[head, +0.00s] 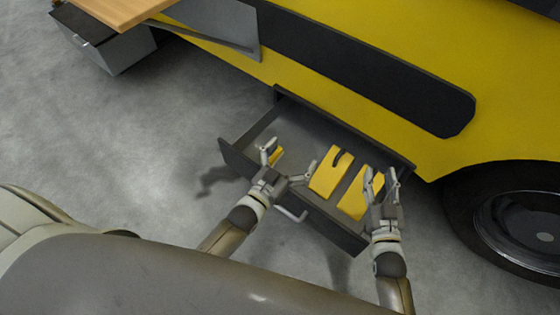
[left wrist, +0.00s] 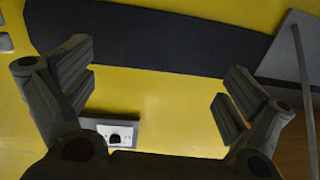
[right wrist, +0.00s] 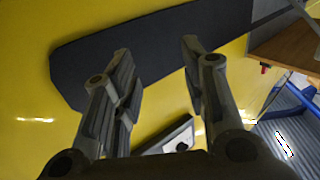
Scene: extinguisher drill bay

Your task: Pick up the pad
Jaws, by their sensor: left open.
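An open dark drawer (head: 335,232) sticks out from the yellow vehicle. Inside lie two flat yellow slotted pieces, one in the middle (head: 326,178) and one to its right (head: 354,200); either may be the pad. A smaller yellow piece (head: 277,156) lies at the left end, partly hidden by my left gripper. My left gripper (head: 290,163) is open over the left part of the drawer, with nothing between its fingers. My right gripper (head: 381,181) is open above the right end, overlapping the right slotted piece in the head view. Contact cannot be told.
The yellow vehicle side (head: 330,80) with a dark panel (head: 380,75) rises behind the drawer. A wheel (head: 525,220) is at the right. A wooden top (head: 120,10) and a grey box (head: 125,50) are at the upper left. Grey floor (head: 120,160) at left is clear.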

